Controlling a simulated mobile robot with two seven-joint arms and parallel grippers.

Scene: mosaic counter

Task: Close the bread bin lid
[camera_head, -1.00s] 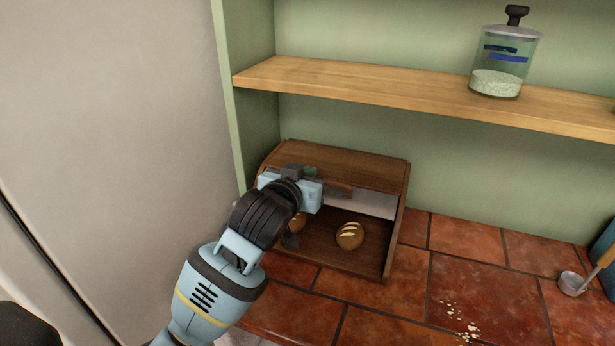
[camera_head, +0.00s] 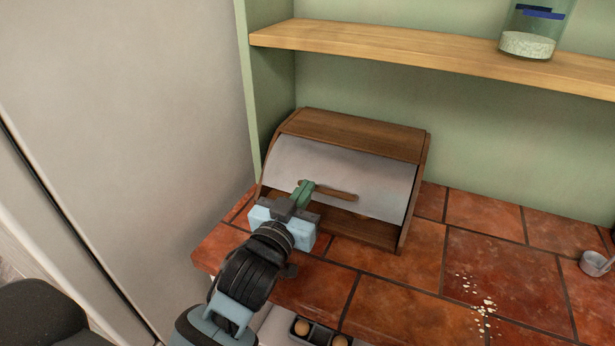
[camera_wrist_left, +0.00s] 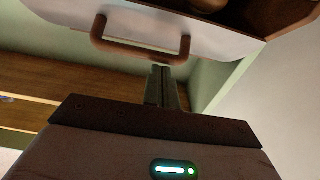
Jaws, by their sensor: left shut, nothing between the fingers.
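The wooden bread bin (camera_head: 350,133) stands on the tiled counter in the corner. Its pale lid (camera_head: 370,180) is lowered over most of the front, with a dark gap left along the bottom. A brown bar handle (camera_head: 338,193) is on the lid. My left gripper (camera_head: 304,190) is shut and empty, with its fingertips at the left end of the handle. In the left wrist view the fingers (camera_wrist_left: 161,80) point at the handle (camera_wrist_left: 140,52) and sit close by it; I cannot tell if they touch. The bread inside is mostly hidden. My right gripper is not in view.
A wooden shelf (camera_head: 420,55) with a glass jar (camera_head: 530,40) is above the bin. A grey wall panel (camera_head: 120,130) is close on the left. Crumbs (camera_head: 478,305) and a metal scoop (camera_head: 594,263) lie on the counter (camera_head: 400,290) at the right.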

